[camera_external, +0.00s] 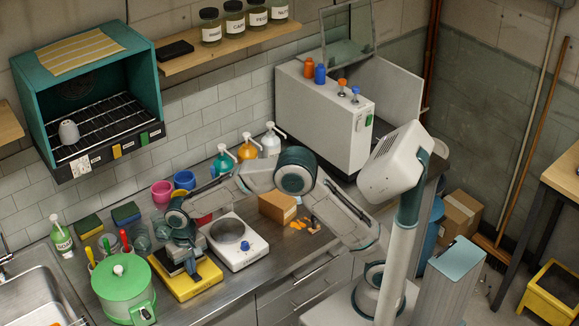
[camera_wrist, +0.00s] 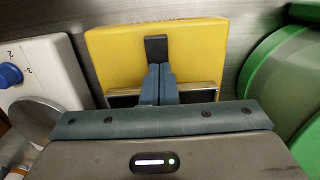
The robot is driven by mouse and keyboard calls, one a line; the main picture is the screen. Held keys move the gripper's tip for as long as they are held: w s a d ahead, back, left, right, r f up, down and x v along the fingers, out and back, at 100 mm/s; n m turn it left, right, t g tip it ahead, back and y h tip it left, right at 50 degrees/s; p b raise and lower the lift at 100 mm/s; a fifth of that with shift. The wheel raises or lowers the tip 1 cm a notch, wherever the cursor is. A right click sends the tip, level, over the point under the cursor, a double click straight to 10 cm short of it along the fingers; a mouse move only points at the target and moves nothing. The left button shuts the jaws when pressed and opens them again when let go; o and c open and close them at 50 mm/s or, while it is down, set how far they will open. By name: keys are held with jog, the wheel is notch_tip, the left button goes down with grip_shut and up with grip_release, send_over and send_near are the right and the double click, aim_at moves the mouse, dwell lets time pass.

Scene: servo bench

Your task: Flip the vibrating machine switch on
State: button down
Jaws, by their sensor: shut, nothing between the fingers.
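A yellow machine (camera_external: 196,287) with a dark upper part stands on the steel counter. It fills the middle of the wrist view (camera_wrist: 205,40), where lettering along its far edge is too small to read. A black rectangular piece (camera_wrist: 156,48), possibly its switch, lies on the yellow face. My gripper (camera_wrist: 159,70) is shut and empty, its blue-grey fingertips at the near end of this black piece. I cannot tell whether they touch it or which way a switch is set. In the external view my gripper (camera_external: 187,264) points down over the machine and hides part of it.
A green lidded pot (camera_external: 122,290) stands close on the left. A white device with a blue knob (camera_external: 237,252) stands close on the right. Cups, pump bottles and a cardboard box (camera_external: 277,207) are behind. A large white machine with a green switch (camera_external: 325,115) is farther right.

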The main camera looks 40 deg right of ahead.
jog(key=shift+s+d+f, duration=0.2)
jog(key=shift+d+f, duration=0.05)
jog(key=shift+f, duration=0.35)
jog(key=shift+s, duration=0.45)
jog(key=shift+a+r, duration=0.1)
jog(key=shift+r, duration=0.15)
jog(key=w+r+p, duration=0.1)
jog(key=w+r, duration=0.2)
jog(key=r, duration=1.1)
jog(key=shift+r, duration=0.3)
jog(key=s+d+r+t, duration=0.1)
jog(key=s+d+r, duration=0.15)
jog(key=d, duration=0.85)
jog(key=s+d+r+t, duration=0.1)
jog(key=s+d+r, duration=0.15)
jog(key=d, duration=0.95)
jog(key=s+d+f+t, duration=0.2)
jog(key=s+d+f, duration=0.2)
jog(key=s+d, duration=0.9)
jog(key=shift+s+d, duration=0.4)
jog(key=shift+d, duration=0.5)
